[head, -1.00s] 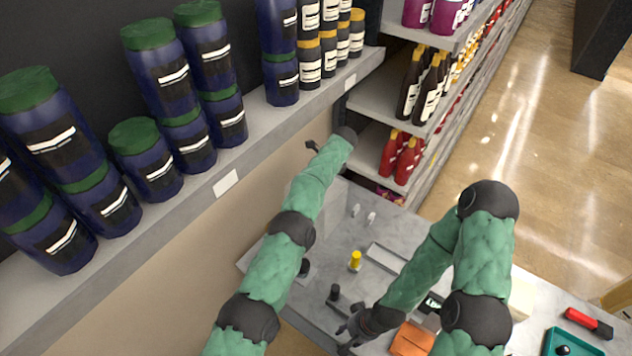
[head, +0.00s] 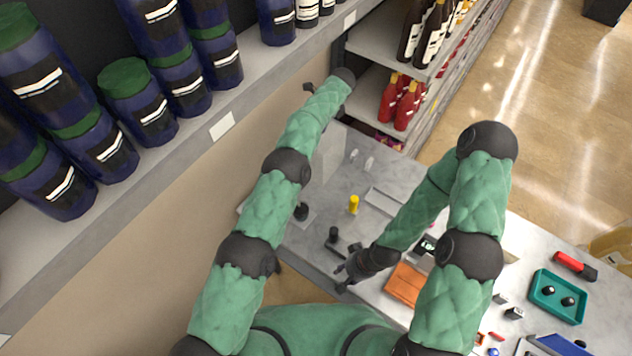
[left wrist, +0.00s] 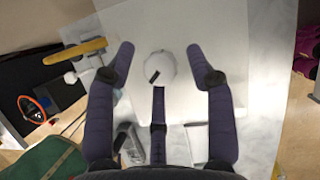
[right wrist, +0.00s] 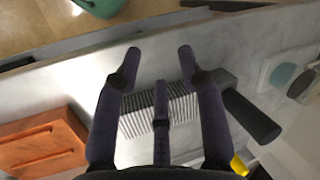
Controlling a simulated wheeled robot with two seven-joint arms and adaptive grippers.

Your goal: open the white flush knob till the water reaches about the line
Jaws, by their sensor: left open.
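A round white knob (left wrist: 161,68) with a short black mark stands on a pale flat panel (left wrist: 185,30) in the left wrist view. My left gripper (left wrist: 160,56) is open, with a finger on each side of the knob and clear gaps on both sides. In the head view the knob is not visible. The left hand shows only as a small dark tip (head: 309,88) past the end of the left arm. My right gripper (right wrist: 160,49) is open and empty, over the front part of the grey table (head: 325,262). I cannot make out any water or line.
A yellow-handled part (left wrist: 82,50) lies left of the left fingers. Under the right gripper is a ribbed grey block (right wrist: 160,112), with an orange block (right wrist: 42,142) beside it. A teal tray (head: 557,297) is at the table's right. Shelves of bottles (head: 402,102) stand behind.

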